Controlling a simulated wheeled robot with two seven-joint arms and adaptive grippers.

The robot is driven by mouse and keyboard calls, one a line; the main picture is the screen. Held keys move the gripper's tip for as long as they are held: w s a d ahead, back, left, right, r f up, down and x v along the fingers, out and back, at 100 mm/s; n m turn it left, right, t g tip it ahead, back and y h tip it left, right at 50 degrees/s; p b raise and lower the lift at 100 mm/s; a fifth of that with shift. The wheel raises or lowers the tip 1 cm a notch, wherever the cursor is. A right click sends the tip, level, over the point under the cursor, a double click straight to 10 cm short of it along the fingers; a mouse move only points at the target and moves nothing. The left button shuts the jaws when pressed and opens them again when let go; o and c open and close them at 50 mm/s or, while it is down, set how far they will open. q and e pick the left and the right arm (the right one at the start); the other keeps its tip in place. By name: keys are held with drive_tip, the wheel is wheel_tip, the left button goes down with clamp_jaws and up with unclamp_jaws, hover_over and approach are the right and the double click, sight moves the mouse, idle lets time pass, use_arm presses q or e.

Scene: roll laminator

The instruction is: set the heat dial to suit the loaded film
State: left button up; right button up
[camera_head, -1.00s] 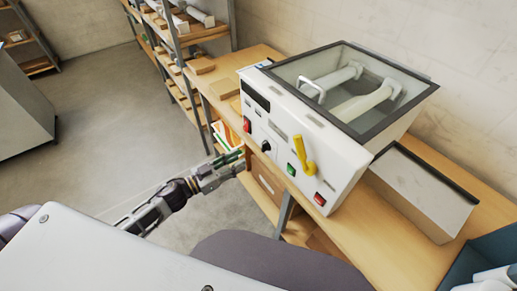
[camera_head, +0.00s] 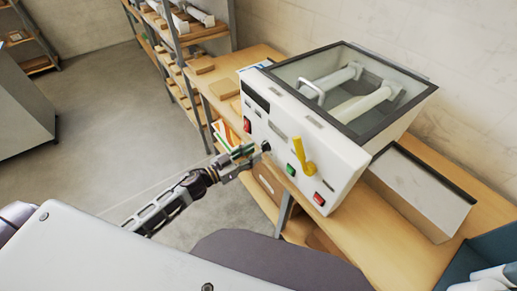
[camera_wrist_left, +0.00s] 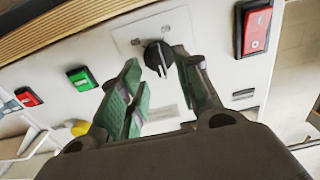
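The white laminator (camera_head: 310,140) stands on the wooden bench with two white rolls (camera_head: 365,103) under its clear lid. Its heat dial is a black knob (camera_head: 265,146) on the front panel; in the left wrist view the knob (camera_wrist_left: 158,58) shows a pale pointer line. My left gripper (camera_head: 252,153) is at the front panel, right by the knob. In the left wrist view its green-padded fingers (camera_wrist_left: 156,62) are apart, with the knob seen between their tips; contact cannot be told. The film's label is not legible. My right gripper is not in view.
A red switch (camera_wrist_left: 257,30) is close beside the dial. A green button (camera_head: 291,170), a yellow lever (camera_head: 307,160) and another red switch (camera_head: 319,199) lie to the right. A grey tray (camera_head: 425,190) adjoins the laminator; a blue bin (camera_head: 485,255) stands at lower right.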

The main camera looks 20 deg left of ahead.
sight(262, 148)
use_arm(q)
drive_tip(key=shift+x, duration=1.55)
drive_tip(key=shift+c, duration=0.3)
clamp_jaws()
